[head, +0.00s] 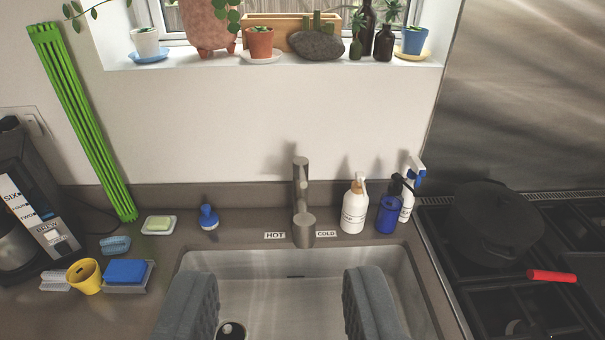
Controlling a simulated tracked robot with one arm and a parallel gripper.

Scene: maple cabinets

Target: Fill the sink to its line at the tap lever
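The grey metal tap (301,180) stands upright behind the sink. A rounded part low on its front (304,222), probably the lever, sits between the HOT label (275,236) and the COLD label (326,234). I cannot tell its setting, and no stream of water shows. The steel sink (270,301) looks empty, with a dark drain (231,331) partly cut off at the bottom. A short dark slot or mark (296,276) is on its back wall; I cannot tell whether it is the line. My gripper (282,280) is open and empty, its grey fingers wide apart, in front of the tap.
A white bottle (354,210), a blue bottle (387,216) and a spray bottle (407,203) stand right of the tap. A blue-handled brush (208,217) and soap dish (159,226) are left. A hob with a black pan (490,225) lies right. Space directly before the tap looks clear.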

